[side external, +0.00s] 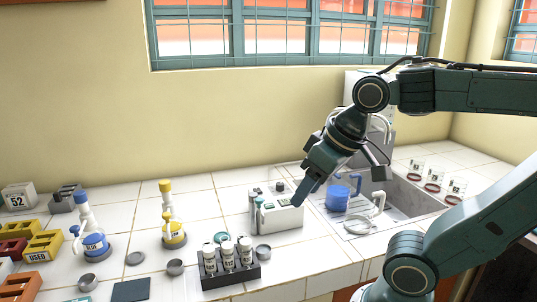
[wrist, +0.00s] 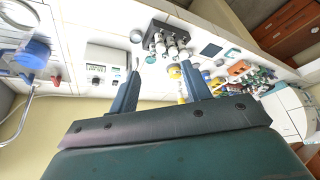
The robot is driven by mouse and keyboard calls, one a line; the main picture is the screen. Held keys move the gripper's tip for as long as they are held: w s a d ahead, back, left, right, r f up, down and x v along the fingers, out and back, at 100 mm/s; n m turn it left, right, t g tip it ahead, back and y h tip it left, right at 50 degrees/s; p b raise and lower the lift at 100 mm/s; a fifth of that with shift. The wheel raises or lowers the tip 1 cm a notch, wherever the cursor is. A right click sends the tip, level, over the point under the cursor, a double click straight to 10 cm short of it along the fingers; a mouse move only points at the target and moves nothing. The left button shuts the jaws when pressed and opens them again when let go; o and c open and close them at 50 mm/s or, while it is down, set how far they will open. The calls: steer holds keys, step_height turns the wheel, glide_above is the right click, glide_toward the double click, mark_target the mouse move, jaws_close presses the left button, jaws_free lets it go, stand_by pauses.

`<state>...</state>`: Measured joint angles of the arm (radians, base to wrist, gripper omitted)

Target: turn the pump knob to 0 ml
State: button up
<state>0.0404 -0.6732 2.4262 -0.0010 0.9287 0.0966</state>
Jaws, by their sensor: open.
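The pump looks to be the white box (side external: 282,218) on the tiled counter, left of the sink. It has a small dark display on top and a green-capped tube or pen at its left end. In the wrist view the white box (wrist: 106,57) lies left of my fingers, with a dark display and small dark controls. I cannot tell which part is the knob or read its setting. My gripper (side external: 300,198) is tilted down over the right end of the box. In the wrist view its two fingers (wrist: 160,70) stand apart with nothing between them.
A black rack (side external: 230,275) of white-capped vials stands in front of the box. Blue (side external: 94,240) and yellow (side external: 173,232) flasks stand to the left. The sink (side external: 405,190) with a blue jug (side external: 338,195) lies to the right. Bare tiles lie between flasks and box.

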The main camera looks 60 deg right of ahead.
steer(key=w+d+r+m+g, duration=0.1)
steer(key=w+d+r+m, duration=0.2)
steer(key=w+d+m, duration=0.3)
steer(key=m+g, duration=0.5)
steer(key=m, duration=1.4)
glide_above(281, 183)
step_height(281, 183, down, 8)
steer(key=shift+w+d+r+y, duration=0.1)
steer(key=shift+w+d+y, duration=0.05)
steer(key=shift+w+y, duration=0.15)
steer(key=f, duration=1.3)
steer(key=shift+s+a+f, duration=0.2)
steer(key=shift+a+f, duration=0.05)
steer(key=shift+f, duration=0.1)
steer(key=c, duration=1)
